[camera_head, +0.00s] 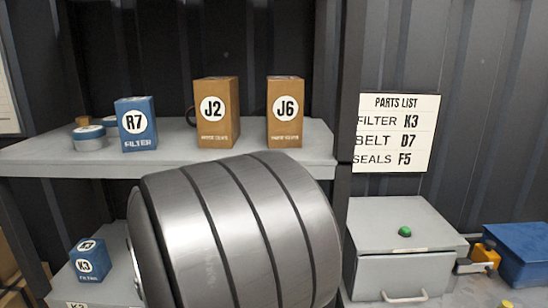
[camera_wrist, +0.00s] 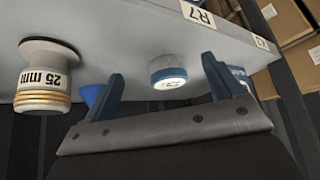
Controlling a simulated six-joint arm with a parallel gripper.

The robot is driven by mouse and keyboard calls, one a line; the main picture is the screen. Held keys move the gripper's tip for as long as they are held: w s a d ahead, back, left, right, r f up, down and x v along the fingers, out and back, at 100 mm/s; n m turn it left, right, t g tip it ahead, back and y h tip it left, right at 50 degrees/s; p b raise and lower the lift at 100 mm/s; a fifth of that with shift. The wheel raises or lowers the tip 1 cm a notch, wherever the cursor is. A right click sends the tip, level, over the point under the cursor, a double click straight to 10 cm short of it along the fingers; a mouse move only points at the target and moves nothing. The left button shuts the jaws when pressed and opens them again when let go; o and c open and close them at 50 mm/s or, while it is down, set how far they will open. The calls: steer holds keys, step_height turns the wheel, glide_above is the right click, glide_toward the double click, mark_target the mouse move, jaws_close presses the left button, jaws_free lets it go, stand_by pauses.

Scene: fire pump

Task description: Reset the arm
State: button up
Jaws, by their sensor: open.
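My gripper (camera_wrist: 162,68) shows in the wrist view as two dark blue fingers spread wide on a grey mount. Nothing is held between them. A round white and blue tin (camera_wrist: 167,78) appears in the gap between the fingers, apparently beyond them at the shelf; I see no clear contact. A big grey metal link of my arm (camera_head: 235,235) fills the lower middle of the head view. It hides part of the shelf front and what lies below. The gripper itself does not show in the head view.
The grey shelf (camera_head: 35,158) holds a blue R7 box (camera_head: 136,125) and orange J2 (camera_head: 216,115) and J6 (camera_head: 285,113) boxes. A blue K3 box (camera_head: 90,262) stands lower left. A grey case (camera_head: 403,277) with a green knob and a blue bin (camera_head: 520,255) are right.

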steer(key=s+d, duration=0.5)
steer(key=s, duration=0.1)
steer(key=w+d+f+m+h, duration=0.1)
steer(key=d+m, duration=0.3)
steer(key=d, duration=1.6)
steer(key=shift+w+d+t+h, duration=0.4)
steer(key=shift+w+h, duration=0.2)
steer(key=shift+w, duration=0.3)
steer(key=shift+f, duration=0.1)
steer(key=shift+o, duration=0.4)
